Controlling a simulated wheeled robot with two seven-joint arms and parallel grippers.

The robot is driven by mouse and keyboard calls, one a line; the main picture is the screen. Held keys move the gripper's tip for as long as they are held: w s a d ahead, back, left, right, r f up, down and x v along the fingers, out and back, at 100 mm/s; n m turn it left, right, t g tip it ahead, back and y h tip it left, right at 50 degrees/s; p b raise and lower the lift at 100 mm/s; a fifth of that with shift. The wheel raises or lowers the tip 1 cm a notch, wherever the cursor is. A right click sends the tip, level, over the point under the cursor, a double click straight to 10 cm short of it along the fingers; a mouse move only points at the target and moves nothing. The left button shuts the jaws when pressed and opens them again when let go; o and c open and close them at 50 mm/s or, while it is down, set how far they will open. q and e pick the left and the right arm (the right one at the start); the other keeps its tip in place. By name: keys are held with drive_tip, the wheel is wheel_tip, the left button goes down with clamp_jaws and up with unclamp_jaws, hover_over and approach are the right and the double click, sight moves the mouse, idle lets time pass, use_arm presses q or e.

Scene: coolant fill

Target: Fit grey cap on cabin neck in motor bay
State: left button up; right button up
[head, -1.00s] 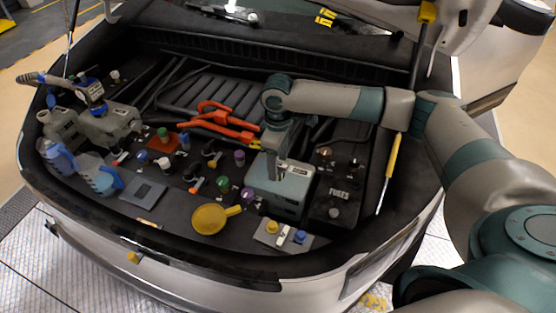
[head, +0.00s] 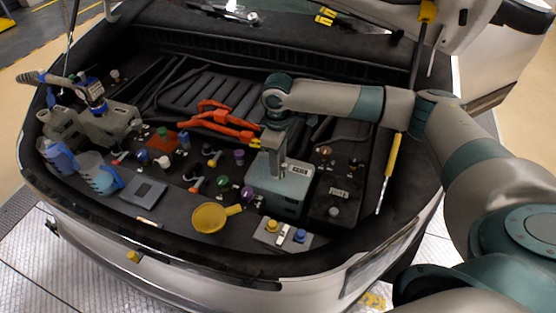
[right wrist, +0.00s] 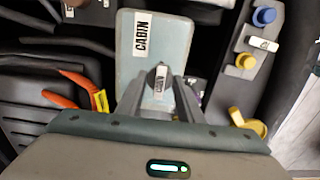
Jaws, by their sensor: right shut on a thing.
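The cabin tank is a pale blue-grey box (head: 290,200) with a CABIN label, in the right part of the motor bay. It also fills the upper middle of the right wrist view (right wrist: 178,42). My right gripper (head: 275,174) points down over the tank's top. In the right wrist view its fingers (right wrist: 160,70) come together on a small grey piece with a pale label, which looks like the grey cap (right wrist: 160,82). The fingers hide the cabin neck. I cannot tell whether the cap touches or sits on it. My left gripper is not in view.
A black fuse box (head: 335,195) stands right of the tank. A yellow funnel (head: 210,218) and a small plate with yellow and blue knobs (head: 284,235) lie in front. Orange cables (head: 222,120) run behind left. Jugs (head: 97,176) and a grey tank (head: 108,125) stand at far left.

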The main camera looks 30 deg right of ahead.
drive_tip(key=shift+s+p, duration=0.1)
drive_tip(key=shift+p, duration=0.7)
idle(1.2)
drive_tip(key=shift+m+p, duration=2.7)
drive_tip(key=shift+p, duration=1.05)
drive_tip(key=shift+m, duration=0.5)
drive_tip(key=shift+f, duration=0.1)
drive_tip(key=shift+m, duration=1.6)
drive_tip(key=o, duration=0.9)
